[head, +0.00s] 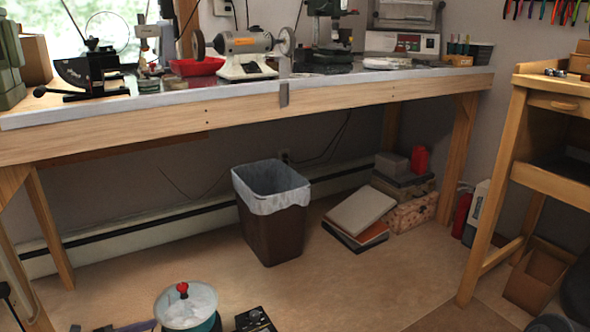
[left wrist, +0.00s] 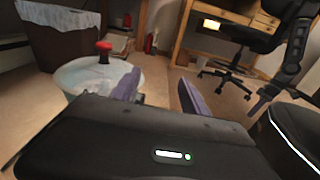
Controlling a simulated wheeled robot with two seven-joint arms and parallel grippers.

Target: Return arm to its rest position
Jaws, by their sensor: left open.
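My left gripper (left wrist: 160,90) is open in the left wrist view, with its two purple-grey fingers apart and nothing seen between them. Past the left finger is a round, pale-topped, teal-sided container (left wrist: 92,72) with a red knob. The container also shows at the bottom edge of the head view (head: 190,305). I cannot tell whether the left finger touches it. In the head view, a purple-grey piece at the bottom left is cut off, and I cannot tell if it is my gripper.
A long workbench (head: 240,109) with tools crosses the back. A brown bin (head: 267,230) with a white liner stands under it, beside boxes (head: 412,212). A wooden desk (head: 505,165) and a black chair (left wrist: 235,32) are at the right. The middle floor is clear.

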